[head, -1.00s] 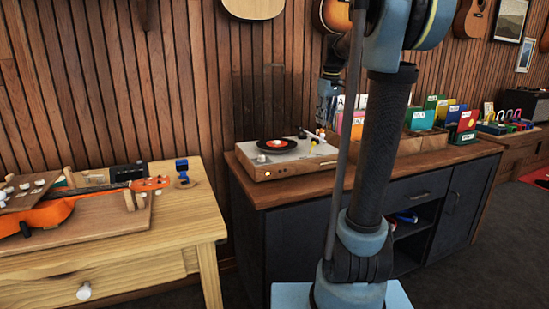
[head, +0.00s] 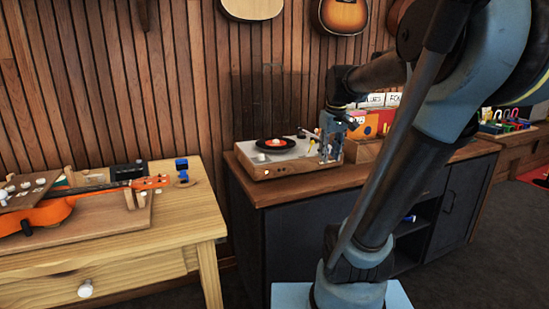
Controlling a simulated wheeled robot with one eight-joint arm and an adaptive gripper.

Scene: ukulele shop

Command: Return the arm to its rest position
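My arm rises from its blue base in the lower middle and leans right, then bends back left at the top right. My gripper (head: 327,150) hangs at the arm's end, in front of the right side of the record player (head: 285,170). It is small and dark against the player and the record bins, so its finger opening cannot be made out. I see nothing clearly held in it. Whether it touches the player cannot be told.
The record player stands on a dark cabinet (head: 300,235) with a wooden top. Record bins (head: 361,151) stand behind my arm. At left, a wooden workbench (head: 120,255) bears an orange ukulele (head: 45,215) and a small blue device (head: 182,168). Ukuleles hang on the wall.

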